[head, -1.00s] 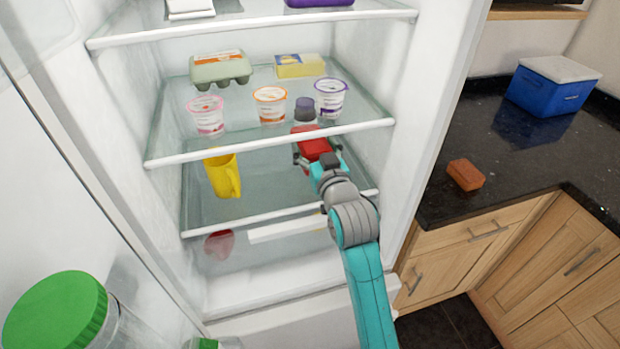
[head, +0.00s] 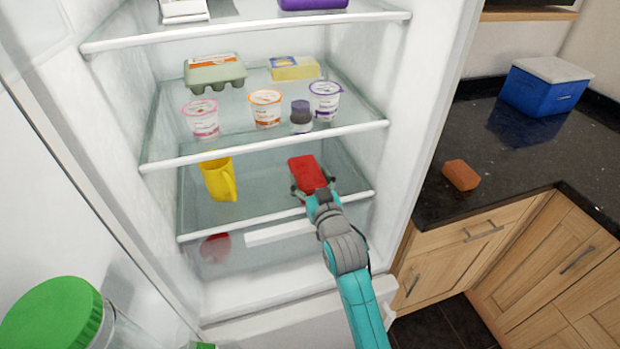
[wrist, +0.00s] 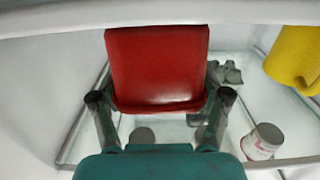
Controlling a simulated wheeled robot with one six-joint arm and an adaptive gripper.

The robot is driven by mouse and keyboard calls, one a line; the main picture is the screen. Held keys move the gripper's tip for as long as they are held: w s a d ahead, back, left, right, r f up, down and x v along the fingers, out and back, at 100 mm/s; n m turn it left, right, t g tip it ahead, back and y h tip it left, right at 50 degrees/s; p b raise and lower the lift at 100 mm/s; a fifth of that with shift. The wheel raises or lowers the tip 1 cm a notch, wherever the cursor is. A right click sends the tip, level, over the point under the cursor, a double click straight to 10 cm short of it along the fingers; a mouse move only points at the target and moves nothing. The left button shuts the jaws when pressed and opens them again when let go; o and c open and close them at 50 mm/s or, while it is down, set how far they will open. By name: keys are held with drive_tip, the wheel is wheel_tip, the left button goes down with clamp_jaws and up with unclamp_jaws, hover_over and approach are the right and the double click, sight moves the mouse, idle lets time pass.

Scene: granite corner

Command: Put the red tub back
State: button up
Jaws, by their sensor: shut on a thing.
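The red tub (head: 306,172) is in the fridge, at the right side of the shelf that holds the yellow jug. My gripper (head: 313,192) has its fingers on either side of the tub's near end and is shut on it. In the wrist view the tub (wrist: 158,65) sits between the two fingertips (wrist: 160,100). The tub is at or just above the glass shelf (head: 258,190); I cannot tell whether it touches.
A yellow jug (head: 217,178) stands left on the same shelf. The shelf above holds yogurt cups (head: 265,108), a small purple-capped jar (head: 301,116), an egg carton (head: 214,72) and a yellow box (head: 294,67). Shelf front edges (head: 270,143) lie above and below the tub.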

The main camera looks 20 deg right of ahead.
drive_tip(key=shift+f, duration=0.1)
drive_tip(key=o, duration=1.5)
drive_tip(key=s, duration=1.2)
